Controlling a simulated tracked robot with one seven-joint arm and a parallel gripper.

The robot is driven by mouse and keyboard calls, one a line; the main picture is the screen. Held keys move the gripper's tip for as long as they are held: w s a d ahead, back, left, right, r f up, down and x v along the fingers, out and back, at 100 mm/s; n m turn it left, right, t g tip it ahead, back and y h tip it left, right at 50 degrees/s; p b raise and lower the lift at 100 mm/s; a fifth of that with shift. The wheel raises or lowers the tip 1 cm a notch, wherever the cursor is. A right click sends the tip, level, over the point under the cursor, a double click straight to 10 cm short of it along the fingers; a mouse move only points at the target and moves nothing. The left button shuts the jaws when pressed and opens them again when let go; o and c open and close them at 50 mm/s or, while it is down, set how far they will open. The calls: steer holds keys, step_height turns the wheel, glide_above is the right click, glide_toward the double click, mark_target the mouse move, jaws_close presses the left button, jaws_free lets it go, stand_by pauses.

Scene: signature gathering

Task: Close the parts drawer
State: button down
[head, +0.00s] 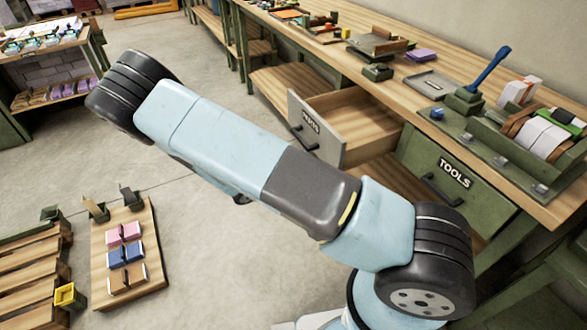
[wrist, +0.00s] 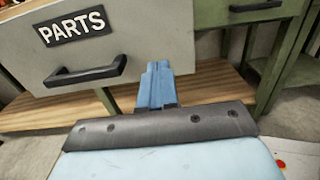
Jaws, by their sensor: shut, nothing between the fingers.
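The parts drawer (head: 340,122) sticks out open from under the workbench in the head view; its inside shows bare wood. Its grey front with the PARTS label (wrist: 75,27) and a black bar handle (wrist: 85,73) fills the upper left of the wrist view. My gripper (wrist: 157,68) is shut and empty, its blue fingers pointing at the lower right part of the drawer front, right of the handle. I cannot tell whether the fingertips touch the front. In the head view my arm hides the gripper.
The green TOOLS drawer (head: 455,180) sits shut to the right of the parts drawer. The workbench top (head: 430,65) carries trays, a blue-handled tool and boxes. A wooden shelf (wrist: 210,88) lies below the drawers. A board with coloured blocks (head: 129,255) lies on the floor at left.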

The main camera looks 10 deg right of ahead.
mark_target(329, 155)
steer(key=x, duration=0.7)
steer(key=shift+d, duration=0.2)
steer(key=shift+a, duration=0.1)
steer(key=shift+w, duration=0.1)
